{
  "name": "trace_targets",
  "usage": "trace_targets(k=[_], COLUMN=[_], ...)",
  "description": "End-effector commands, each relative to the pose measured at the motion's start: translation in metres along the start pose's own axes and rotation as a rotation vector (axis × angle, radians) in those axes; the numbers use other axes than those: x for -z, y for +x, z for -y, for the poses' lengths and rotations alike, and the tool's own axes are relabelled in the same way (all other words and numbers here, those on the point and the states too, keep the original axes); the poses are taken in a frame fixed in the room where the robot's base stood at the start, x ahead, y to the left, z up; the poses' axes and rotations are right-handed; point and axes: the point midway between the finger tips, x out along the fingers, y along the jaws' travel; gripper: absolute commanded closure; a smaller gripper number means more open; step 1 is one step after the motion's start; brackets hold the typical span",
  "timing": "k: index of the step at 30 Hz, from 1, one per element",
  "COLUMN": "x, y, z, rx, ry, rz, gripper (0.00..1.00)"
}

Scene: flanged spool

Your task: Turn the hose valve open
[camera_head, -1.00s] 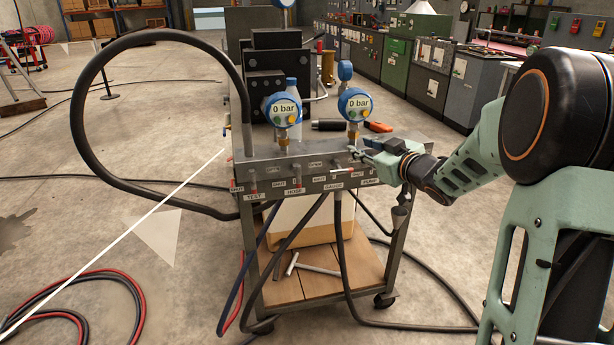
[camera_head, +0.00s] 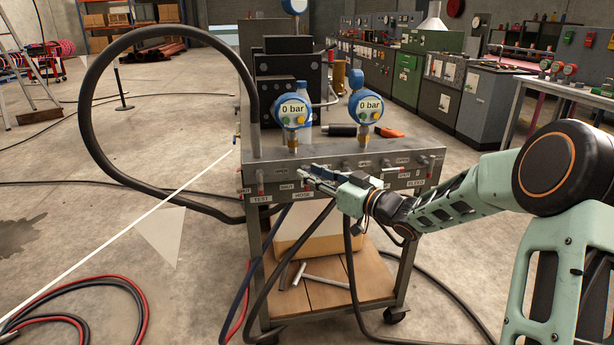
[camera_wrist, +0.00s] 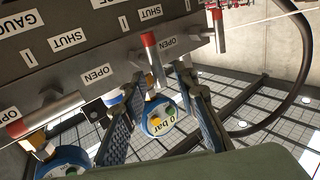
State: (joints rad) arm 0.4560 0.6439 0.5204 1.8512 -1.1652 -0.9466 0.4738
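A grey valve panel (camera_head: 430,165) runs along the front of the cart, with small red-handled valves and OPEN and SHUT labels. The HOSE label (camera_head: 302,195) is on its left half. My gripper (camera_head: 308,172) is in front of the panel there and partly hides the valve. In the wrist view, a red-handled valve (camera_wrist: 151,45), apparently the hose valve, stands just beyond the fingertips, roughly in line with their gap. My gripper (camera_wrist: 160,95) is open, its two blue-padded fingers apart. Contact with the handle cannot be told.
Neighbouring red-handled valves stand on both sides, one on the right (camera_wrist: 217,28) and one on the left (camera_wrist: 22,127). Two blue gauges reading 0 bar, left (camera_head: 293,110) and right (camera_head: 366,108), rise above the panel. A thick black hose (camera_head: 85,105) loops at the left.

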Motion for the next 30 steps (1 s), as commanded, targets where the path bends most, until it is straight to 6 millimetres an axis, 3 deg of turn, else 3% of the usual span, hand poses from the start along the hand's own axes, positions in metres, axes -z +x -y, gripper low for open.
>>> trace_targets(k=[6,15,23,30], x=[-0.001,0.0,0.0,0.0], y=[0.021,0.024,0.024,0.024], z=[0.0,-0.001,0.0,0.0], rx=[0.0,-0.001,-0.001,-0.001], ry=[0.0,0.0,0.0,-0.002], rz=[0.0,0.001,0.001,0.002], gripper=[0.73,0.73,0.99,1.0])
